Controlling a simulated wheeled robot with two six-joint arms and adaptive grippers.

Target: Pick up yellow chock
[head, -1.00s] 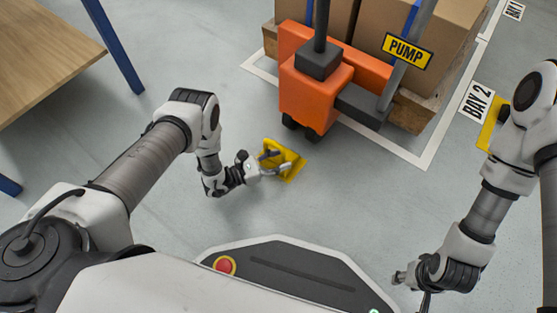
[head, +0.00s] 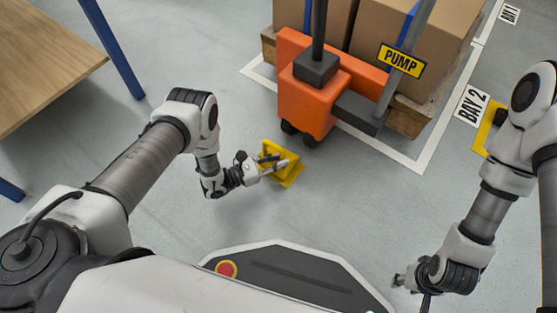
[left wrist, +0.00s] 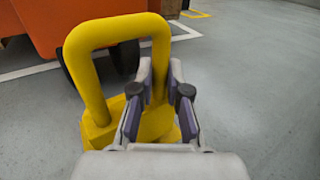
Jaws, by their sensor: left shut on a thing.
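The yellow chock (head: 291,177) is in front of the orange pump truck in the head view. In the left wrist view the yellow chock (left wrist: 84,62) shows a tall looped handle rising from a wedge-like body. My left gripper (head: 275,164) is at the chock, its fingers shut on part of it. Whether the chock touches the floor is hard to tell. My right gripper (head: 400,280) is at the lower right, away from the chock; its fingers are too small to read.
A wooden table (head: 45,60) with blue legs is at the upper left. Another yellow item (head: 486,128) lies near the BAY 2 label. Floor left of the chock is clear.

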